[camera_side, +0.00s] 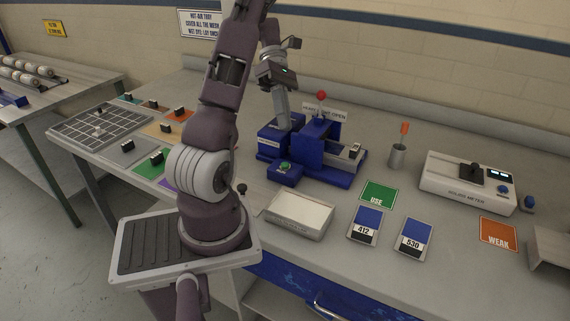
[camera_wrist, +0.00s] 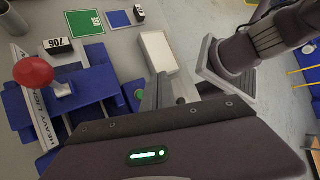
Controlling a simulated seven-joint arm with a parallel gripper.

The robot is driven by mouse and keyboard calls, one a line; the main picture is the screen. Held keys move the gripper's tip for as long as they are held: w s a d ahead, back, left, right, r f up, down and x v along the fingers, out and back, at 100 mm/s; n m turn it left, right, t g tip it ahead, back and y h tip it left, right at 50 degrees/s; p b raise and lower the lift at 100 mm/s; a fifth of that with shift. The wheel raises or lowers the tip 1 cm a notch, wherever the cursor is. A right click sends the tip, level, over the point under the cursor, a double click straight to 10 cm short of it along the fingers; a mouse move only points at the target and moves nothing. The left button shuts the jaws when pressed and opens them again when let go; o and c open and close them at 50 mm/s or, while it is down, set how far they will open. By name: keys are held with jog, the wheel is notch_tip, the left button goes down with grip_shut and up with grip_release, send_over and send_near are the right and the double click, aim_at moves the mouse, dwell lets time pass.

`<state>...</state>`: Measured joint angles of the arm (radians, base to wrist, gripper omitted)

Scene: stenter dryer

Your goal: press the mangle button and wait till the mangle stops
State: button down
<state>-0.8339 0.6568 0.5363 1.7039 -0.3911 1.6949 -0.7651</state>
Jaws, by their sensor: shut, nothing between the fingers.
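The mangle (camera_side: 325,160) is a blue machine on the bench, with a red-ball lever (camera_side: 321,95) beside a sign marked heavy, light, open. The lever's red ball also shows at the left of the wrist view (camera_wrist: 33,70). The green mangle button (camera_side: 285,166) sits on a small blue box at the mangle's front; it shows beside my fingers in the wrist view (camera_wrist: 139,95). My gripper (camera_side: 286,124) is shut and empty, pointing down above the blue housing near the button. It appears apart from the button. I cannot tell whether the rollers turn.
A white tray (camera_side: 300,214) lies in front of the button box. A green USE card (camera_side: 379,194), blue cards 412 (camera_side: 366,224) and 530 (camera_side: 412,238), a cup (camera_side: 397,156) and a white meter (camera_side: 468,182) stand to the right. A grid rack (camera_side: 100,129) is at left.

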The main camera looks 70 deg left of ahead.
aim_at(284, 164)
notch_tip(284, 164, down, 8)
jog(key=shift+f, duration=0.15)
dwell(0.3)
dwell(1.9)
jog(key=shift+f, duration=0.4)
jog(key=shift+f, duration=0.2)
jog(key=shift+s+d+f, duration=0.15)
jog(key=shift+s+f, duration=0.05)
jog(key=shift+f, duration=0.4)
dwell(0.9)
jog(key=shift+r, duration=0.15)
jog(key=shift+a+r, duration=0.3)
jog(key=shift+r, duration=0.4)
